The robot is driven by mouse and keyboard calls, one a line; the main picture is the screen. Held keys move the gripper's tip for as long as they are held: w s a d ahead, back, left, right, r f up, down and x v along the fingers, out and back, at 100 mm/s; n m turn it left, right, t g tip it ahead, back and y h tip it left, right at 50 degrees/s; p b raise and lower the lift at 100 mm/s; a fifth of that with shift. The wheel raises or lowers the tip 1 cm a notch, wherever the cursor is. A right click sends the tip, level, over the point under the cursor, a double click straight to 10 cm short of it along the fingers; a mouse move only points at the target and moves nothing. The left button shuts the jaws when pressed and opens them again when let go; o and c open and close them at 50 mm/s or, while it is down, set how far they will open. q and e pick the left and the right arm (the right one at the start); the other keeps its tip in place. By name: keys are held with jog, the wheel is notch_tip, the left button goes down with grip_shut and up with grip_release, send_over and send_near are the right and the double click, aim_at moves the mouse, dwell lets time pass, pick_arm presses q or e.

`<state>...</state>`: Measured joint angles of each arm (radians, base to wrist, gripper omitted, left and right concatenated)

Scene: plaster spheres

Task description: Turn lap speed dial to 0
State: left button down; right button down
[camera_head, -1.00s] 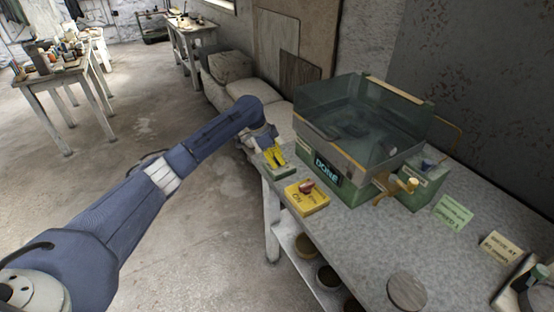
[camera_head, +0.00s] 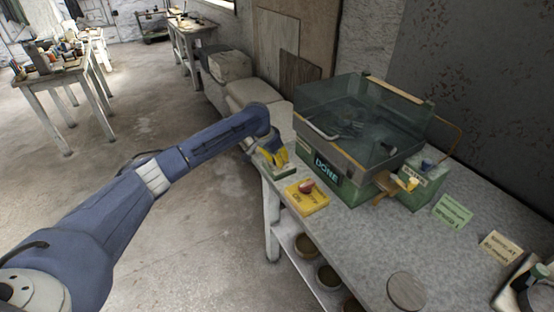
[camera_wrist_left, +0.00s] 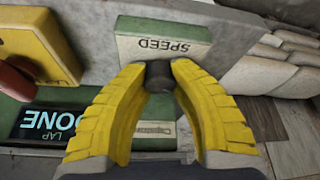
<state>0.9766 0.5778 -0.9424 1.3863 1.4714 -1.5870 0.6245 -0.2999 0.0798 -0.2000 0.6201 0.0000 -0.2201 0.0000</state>
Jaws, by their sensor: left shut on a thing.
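The speed dial is a small dark knob (camera_wrist_left: 160,76) on a green base with a pale plate marked SPEED (camera_wrist_left: 165,48). The base (camera_head: 284,174) sits at the near left corner of the bench. My left gripper (camera_head: 278,158), with yellow fingers, is over the base. In the left wrist view its fingertips (camera_wrist_left: 160,70) are shut on the knob from both sides. The fingers hide most of the knob in the head view, and its pointer and setting cannot be read. A lit display reading LAP DONE (camera_wrist_left: 45,123) is beside it. My right gripper is not in view.
A yellow box with a red knob (camera_head: 306,196) stands close to the right of the dial. The green lapping machine with a clear-walled tank (camera_head: 360,120) stands behind. Green (camera_head: 453,211) and cream (camera_head: 497,246) cards are on the bench. The bench front is mostly clear.

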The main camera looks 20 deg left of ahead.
pick_arm(q)
jog(key=shift+w+d+r, duration=0.15)
jog(key=shift+d+r, duration=0.05)
dwell(0.3)
jog(key=c, duration=1.3)
grip_release()
jog(key=shift+w, duration=0.1)
jog(key=shift+c, duration=0.2)
jog(key=o, duration=0.3)
jog(key=shift+a+f, duration=0.1)
jog(key=shift+f, duration=0.05)
jog(key=v, duration=1.2)
